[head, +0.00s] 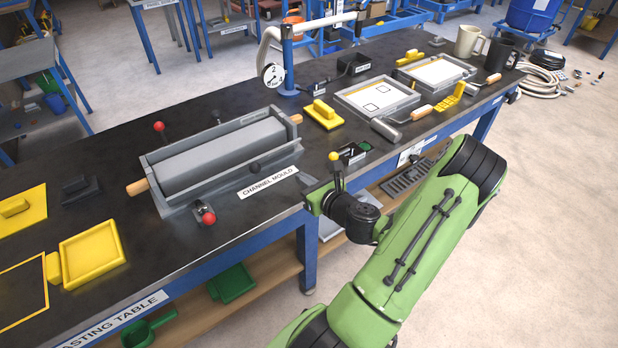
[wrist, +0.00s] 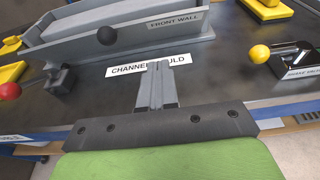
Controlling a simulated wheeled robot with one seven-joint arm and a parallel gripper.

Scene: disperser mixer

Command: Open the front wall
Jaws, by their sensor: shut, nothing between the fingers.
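The channel mould (head: 163,200) is a long grey trough on the dark table. Its front wall (head: 225,184) runs along the near side and appears upright. In the wrist view the front wall (wrist: 135,42) carries a "FRONT WALL" label and a black knob (wrist: 107,36); the knob also shows in the head view (head: 254,168). A red-balled lever (head: 207,216) stands at the mould's near side and shows at left in the wrist view (wrist: 10,91). My gripper (wrist: 158,68) is shut and empty, in front of the wall over the "CHANNEL MOULD" label, apart from the knob.
A yellow-balled lever (head: 334,156) stands right of the mould, near my gripper. Another red-balled lever (head: 159,127) is at the mould's far side. Wooden handles stick out at its ends. A yellow tray (head: 92,252) lies left. Framed trays and mugs stand farther right.

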